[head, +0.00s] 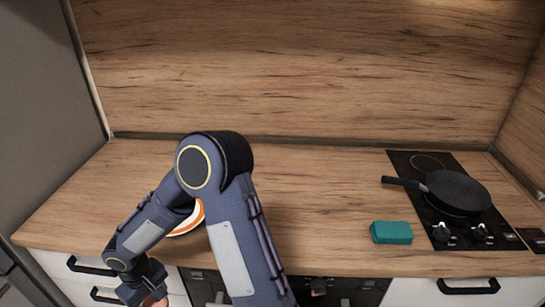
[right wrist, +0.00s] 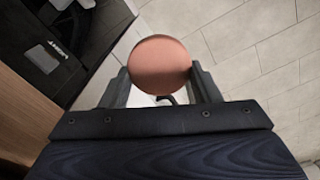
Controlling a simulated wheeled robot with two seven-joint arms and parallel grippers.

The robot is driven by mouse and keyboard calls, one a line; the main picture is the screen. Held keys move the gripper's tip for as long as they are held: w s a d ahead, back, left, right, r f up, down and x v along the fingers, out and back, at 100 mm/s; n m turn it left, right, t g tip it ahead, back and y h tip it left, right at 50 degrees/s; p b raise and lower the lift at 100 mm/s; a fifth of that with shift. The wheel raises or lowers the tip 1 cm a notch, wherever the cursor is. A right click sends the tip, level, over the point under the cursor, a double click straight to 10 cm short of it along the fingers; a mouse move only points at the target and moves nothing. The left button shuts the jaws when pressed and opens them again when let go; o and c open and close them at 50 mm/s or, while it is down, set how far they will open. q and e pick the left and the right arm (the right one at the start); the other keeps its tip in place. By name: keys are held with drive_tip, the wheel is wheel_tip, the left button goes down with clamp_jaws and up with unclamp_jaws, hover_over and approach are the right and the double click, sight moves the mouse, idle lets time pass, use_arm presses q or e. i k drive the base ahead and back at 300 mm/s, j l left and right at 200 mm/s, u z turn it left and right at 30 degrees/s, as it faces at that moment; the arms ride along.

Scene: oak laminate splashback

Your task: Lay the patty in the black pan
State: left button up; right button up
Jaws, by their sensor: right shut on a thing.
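The patty (right wrist: 160,63) is a flat, round, reddish-brown disc. In the right wrist view it sits between the two fingers of my right gripper (right wrist: 161,80), which is shut on it. In the head view the gripper (head: 146,289) is at the bottom left, in front of the counter's front edge, with a bit of the patty (head: 156,300) showing. The black pan (head: 460,189) rests on the hob at the right, its handle pointing left, far from the gripper. My left gripper is not in view.
An orange-and-white plate (head: 189,221) is partly hidden behind my right arm. A teal block (head: 391,232) lies left of the black hob (head: 437,228). Below the patty, pale floor tiles (right wrist: 250,40) show.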

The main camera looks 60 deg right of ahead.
sight(454, 196)
drive_tip(key=k+l+z, duration=0.25)
drive_tip(key=k+l, duration=0.2)
drive_tip(key=k, duration=0.25)
drive_tip(key=k+l+z, duration=0.3)
drive_tip(key=k+l, duration=0.25)
drive_tip(key=k, duration=0.1)
